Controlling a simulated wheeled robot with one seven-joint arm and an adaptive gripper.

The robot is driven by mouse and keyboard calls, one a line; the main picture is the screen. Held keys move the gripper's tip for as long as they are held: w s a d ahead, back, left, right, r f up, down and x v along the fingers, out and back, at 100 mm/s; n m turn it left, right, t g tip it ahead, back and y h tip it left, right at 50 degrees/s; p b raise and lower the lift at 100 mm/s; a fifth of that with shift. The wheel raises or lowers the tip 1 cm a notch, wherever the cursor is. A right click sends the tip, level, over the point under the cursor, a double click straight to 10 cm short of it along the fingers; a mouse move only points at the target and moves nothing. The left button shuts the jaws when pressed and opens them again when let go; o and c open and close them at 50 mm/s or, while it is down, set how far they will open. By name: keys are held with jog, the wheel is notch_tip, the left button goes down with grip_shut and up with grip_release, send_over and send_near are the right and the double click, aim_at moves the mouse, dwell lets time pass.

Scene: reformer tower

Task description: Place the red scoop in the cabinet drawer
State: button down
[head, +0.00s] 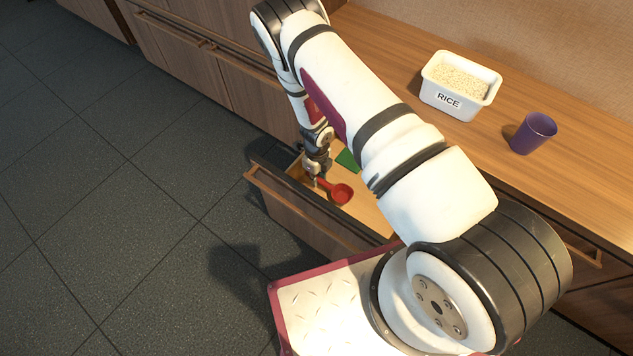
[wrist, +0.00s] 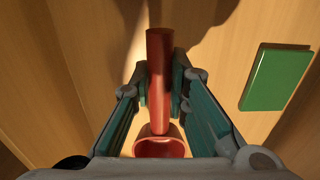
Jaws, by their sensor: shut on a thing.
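The red scoop (head: 341,193) is held by its handle in my gripper (head: 315,178), inside or just above the open cabinet drawer (head: 283,200). In the wrist view the scoop (wrist: 159,75) has its handle between the two fingers of my gripper (wrist: 160,85), with its bowl toward the bottom of the picture, partly cut off by the gripper body. I cannot tell whether the scoop touches the drawer floor.
A flat green block (wrist: 276,77) lies on the drawer floor beside the scoop; it also shows in the head view (head: 347,159). A white rice container (head: 460,86) and a purple cup (head: 533,133) stand on the wooden counter (head: 400,62).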

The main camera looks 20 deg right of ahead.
aim_at(317, 187)
jog(key=shift+w+f+b, duration=0.1)
jog(key=shift+f+b, duration=0.8)
jog(key=shift+f, duration=0.85)
jog(key=shift+f, duration=0.1)
jog(key=c, duration=1.6)
grip_release()
jog(key=shift+o, duration=0.2)
notch_tip(317, 187, up, 12)
jog(key=p, duration=0.4)
jog(key=shift+a+r, duration=0.1)
jog(key=shift+r, duration=0.1)
